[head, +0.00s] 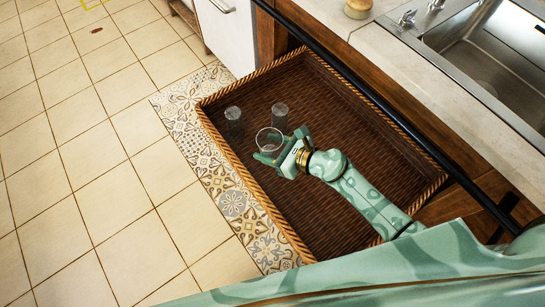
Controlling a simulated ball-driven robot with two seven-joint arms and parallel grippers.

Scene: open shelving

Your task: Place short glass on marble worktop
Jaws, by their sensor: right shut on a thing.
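A short clear glass (270,138) is in my right gripper (270,150), which is shut on it over the wicker drawer. Two other clear glasses, a left one (233,116) and a right one (280,112), stand in the drawer just beyond it. The pale marble worktop (405,77) runs along the upper right, beside the sink. I cannot tell how high the held glass is above the drawer floor. My left gripper is not in view.
The brown wicker drawer (330,190) is pulled out below the worktop, with a dark rail (390,115) along the worktop edge. A metal sink (490,60), a tap (407,19) and a round wooden-topped container (357,8) are at the upper right.

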